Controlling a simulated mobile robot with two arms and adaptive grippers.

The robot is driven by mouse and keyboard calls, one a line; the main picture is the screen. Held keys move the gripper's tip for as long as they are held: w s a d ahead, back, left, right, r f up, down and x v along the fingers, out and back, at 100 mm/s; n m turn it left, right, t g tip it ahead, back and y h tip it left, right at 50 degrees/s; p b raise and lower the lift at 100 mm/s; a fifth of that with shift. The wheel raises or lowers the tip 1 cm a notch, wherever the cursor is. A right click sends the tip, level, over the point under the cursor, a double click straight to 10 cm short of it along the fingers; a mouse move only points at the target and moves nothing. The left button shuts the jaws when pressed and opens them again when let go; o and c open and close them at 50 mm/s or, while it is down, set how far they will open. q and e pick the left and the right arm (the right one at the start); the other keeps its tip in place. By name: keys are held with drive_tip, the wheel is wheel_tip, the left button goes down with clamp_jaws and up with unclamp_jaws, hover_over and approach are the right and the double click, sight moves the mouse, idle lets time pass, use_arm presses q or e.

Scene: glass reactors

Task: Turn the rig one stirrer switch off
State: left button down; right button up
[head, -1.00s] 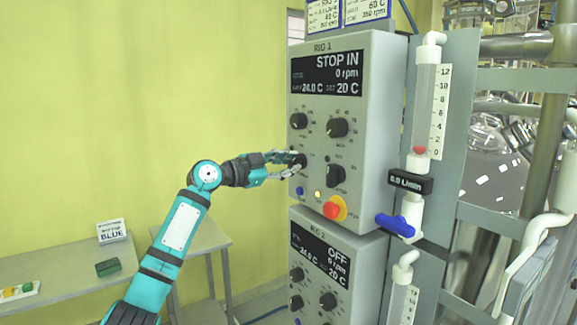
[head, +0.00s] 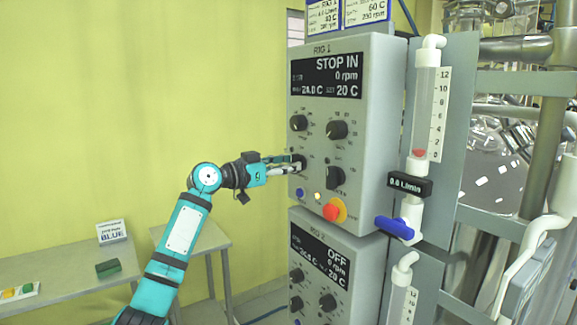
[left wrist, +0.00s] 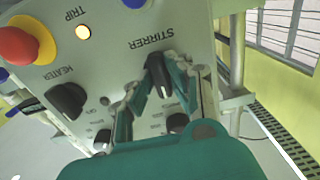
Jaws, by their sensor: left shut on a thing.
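The rig one panel (head: 365,75) stands upright, its screen reading "STOP IN", 0 rpm and 20 C. The stirrer switch is a black knob low on the panel's left, labelled "STIRRER" in the left wrist view (left wrist: 158,76). My left gripper (head: 291,166) reaches it from the left and is shut on it. In the left wrist view, my left gripper's fingers (left wrist: 160,92) lie on either side of the knob. In the head view the fingers mostly hide the knob. My right gripper is not in view.
The heater knob (head: 335,177), a lit trip lamp (head: 317,196) and a red stop button (head: 331,212) on a yellow base are close by. Rig two's panel (head: 335,262) is below. A flow meter with a blue valve handle (head: 394,227) is at the right.

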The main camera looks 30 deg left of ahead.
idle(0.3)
use_arm(q)
drive_tip(key=c, duration=1.3)
unclamp_jaws()
drive_tip(key=shift+o, duration=0.2)
drive_tip(key=v, duration=1.2)
drive_tip(key=shift+a+f, duration=0.1)
